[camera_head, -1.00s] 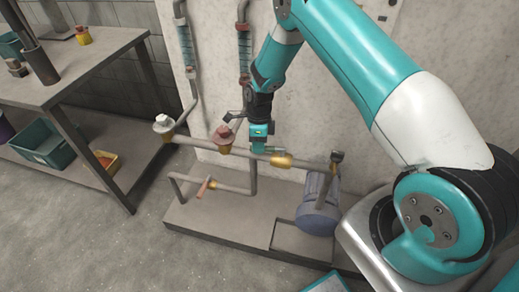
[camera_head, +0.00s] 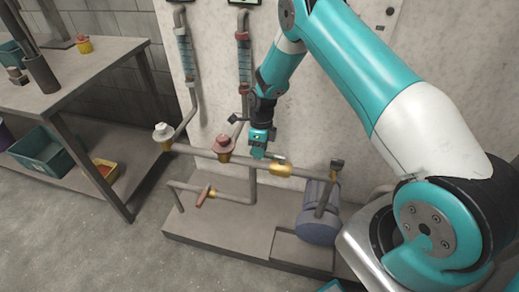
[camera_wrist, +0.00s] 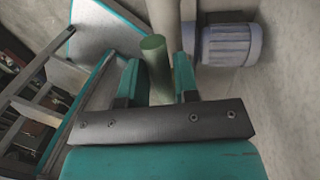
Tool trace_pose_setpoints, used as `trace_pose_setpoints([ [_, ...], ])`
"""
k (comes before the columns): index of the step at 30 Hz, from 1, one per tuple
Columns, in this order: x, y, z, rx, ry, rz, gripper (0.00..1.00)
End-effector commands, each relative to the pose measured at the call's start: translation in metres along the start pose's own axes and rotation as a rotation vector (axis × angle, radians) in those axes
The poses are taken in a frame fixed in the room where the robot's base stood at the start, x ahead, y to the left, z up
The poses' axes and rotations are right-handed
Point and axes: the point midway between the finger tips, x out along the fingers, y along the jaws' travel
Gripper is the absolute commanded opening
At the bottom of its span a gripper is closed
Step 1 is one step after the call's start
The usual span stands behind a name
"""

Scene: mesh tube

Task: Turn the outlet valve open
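My gripper (camera_head: 259,153) points down just above the horizontal pipe, at the left of a brass valve (camera_head: 281,170). A short grey lever (camera_head: 276,157) runs from that valve towards my gripper. In the wrist view my gripper (camera_wrist: 158,80) has its teal fingers apart, with a green cylindrical grip (camera_wrist: 155,58) between them. A gap shows on the right; contact on the left is hard to judge. Other valves are a red-knobbed one (camera_head: 222,144), a white-knobbed one (camera_head: 162,130) and a red-levered one (camera_head: 205,196) on the lower pipe. No label shows which is the outlet.
A blue-grey motor (camera_head: 318,213) stands on the low plinth (camera_head: 225,228), right of the valves; it also shows in the wrist view (camera_wrist: 230,45). A pale wall panel (camera_head: 335,110) is close behind. A workbench (camera_head: 95,85) stands at left. Floor in front is open.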

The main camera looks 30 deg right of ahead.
Motion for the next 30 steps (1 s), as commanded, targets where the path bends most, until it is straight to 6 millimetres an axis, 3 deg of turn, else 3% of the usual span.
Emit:
trace_pose_setpoints([
  [3, 0.0, 0.0, 0.0, 0.0, 0.0, 0.0, 0.48],
  [14, -0.008, 0.0, 0.001, -0.003, -0.003, -0.001, 0.48],
  [17, -0.023, 0.0, 0.001, -0.003, -0.004, -0.002, 0.48],
  [30, -0.132, -0.001, 0.0, -0.001, -0.004, -0.004, 0.48],
])
